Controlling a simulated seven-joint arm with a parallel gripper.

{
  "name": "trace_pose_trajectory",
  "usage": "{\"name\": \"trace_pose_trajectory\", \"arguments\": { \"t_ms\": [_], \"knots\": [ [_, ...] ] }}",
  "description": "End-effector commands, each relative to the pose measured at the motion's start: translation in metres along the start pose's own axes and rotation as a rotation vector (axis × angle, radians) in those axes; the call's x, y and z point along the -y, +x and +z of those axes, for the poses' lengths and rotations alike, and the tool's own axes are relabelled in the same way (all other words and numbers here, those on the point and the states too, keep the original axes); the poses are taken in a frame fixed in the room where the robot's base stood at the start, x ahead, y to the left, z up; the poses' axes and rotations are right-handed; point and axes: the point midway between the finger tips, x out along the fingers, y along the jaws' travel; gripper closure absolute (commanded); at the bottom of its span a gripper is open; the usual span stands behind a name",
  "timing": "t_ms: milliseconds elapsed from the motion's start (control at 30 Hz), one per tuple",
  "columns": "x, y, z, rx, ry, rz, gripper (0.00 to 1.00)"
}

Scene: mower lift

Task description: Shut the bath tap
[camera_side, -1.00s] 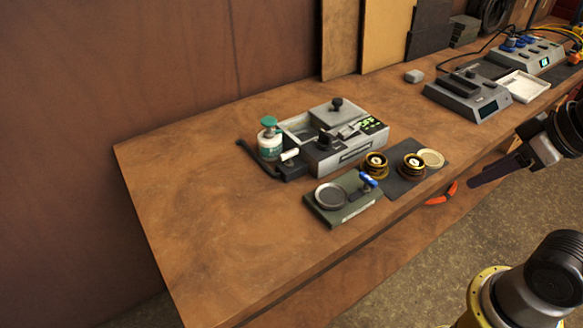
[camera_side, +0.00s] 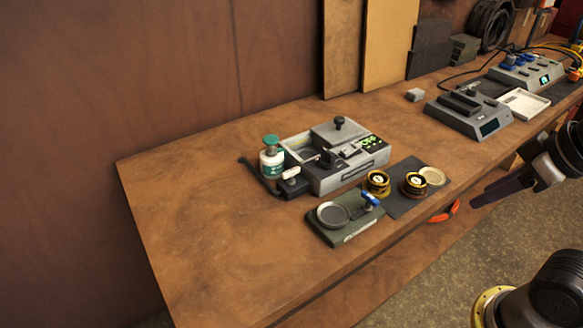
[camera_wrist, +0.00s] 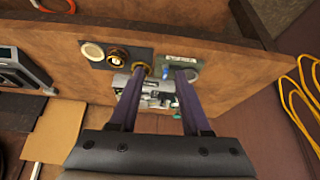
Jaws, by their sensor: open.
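A grey bath unit (camera_side: 350,176) with an open basin stands mid-bench in the side view. A tap with a white handle (camera_side: 291,173) sits on a dark block at its left end. A green plate (camera_side: 349,236) in front carries a round dish (camera_side: 333,215) and a tap with a blue handle (camera_side: 370,198). My gripper (camera_side: 476,203) is off the bench's front edge, right of these things, touching nothing. In the wrist view my gripper (camera_wrist: 160,72) is open and empty; its fingers partly cover the bath unit (camera_wrist: 120,82) and green plate (camera_wrist: 180,60).
A green-capped bottle (camera_side: 271,158) stands beside the white-handled tap. A grey device (camera_side: 470,115) and white tray (camera_side: 524,103) are farther right. The bench's left part is clear.

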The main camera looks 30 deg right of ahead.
Motion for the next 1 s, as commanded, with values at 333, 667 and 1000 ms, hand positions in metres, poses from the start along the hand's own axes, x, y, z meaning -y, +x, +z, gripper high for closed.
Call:
{"name": "trace_pose_trajectory", "arguments": {
  "t_ms": [333,667,1000],
  "knots": [
    [-0.001,-0.046,-0.049,0.013,-0.416,-0.006,0.53],
    [0.009,-0.074,-0.170,0.083,-0.876,-0.066,0.53],
    [0.037,-0.028,-0.284,0.169,-1.257,-0.174,0.53]
  ]
}}
